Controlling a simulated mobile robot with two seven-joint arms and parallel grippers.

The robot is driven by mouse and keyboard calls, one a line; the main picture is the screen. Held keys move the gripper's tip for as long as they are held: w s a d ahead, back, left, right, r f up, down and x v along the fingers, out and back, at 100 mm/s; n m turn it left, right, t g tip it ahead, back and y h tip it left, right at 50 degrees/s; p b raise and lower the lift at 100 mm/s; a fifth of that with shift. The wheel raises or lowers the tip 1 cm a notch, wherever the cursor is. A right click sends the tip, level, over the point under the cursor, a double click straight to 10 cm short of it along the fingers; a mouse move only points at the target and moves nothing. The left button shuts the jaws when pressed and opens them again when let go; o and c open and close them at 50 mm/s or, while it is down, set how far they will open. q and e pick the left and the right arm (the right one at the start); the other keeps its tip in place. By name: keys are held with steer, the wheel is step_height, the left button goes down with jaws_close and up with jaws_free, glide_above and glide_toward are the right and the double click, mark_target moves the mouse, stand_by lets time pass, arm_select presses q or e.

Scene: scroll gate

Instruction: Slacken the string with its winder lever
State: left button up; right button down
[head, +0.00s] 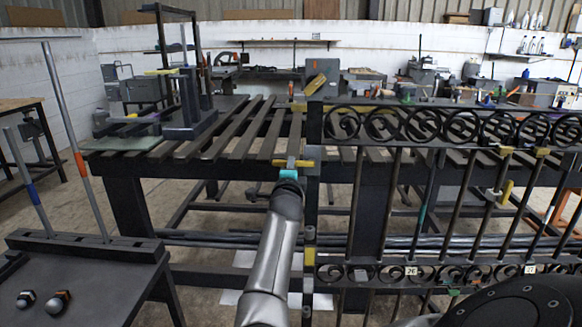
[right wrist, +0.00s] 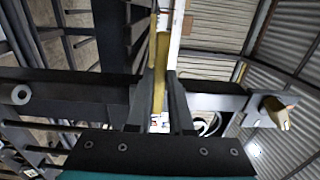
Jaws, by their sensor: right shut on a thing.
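My right gripper (head: 290,173) reaches up to the left end post of the scroll gate (head: 313,205), at the front edge of the slatted bench. In the right wrist view my right gripper (right wrist: 161,78) has its two dark fingers close together around a narrow yellow bar (right wrist: 160,62) with a pale strip beside it. In the head view a yellow crosspiece (head: 293,163) shows just above the gripper; I cannot tell for sure that it is the winder lever. The string cannot be made out. My left gripper is out of view.
The slatted bench (head: 215,140) lies behind the gripper, with a dark upright frame (head: 190,100) at its left. Scroll panels and bars of the gate fill the right. A dark stand (head: 85,280) with two tall rods and two small knobs is at front left.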

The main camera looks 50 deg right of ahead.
steer(key=shift+r, duration=0.25)
steer(key=c, duration=0.8)
jaws_free()
steer(key=shift+f, duration=0.1)
steer(key=shift+f, duration=0.1)
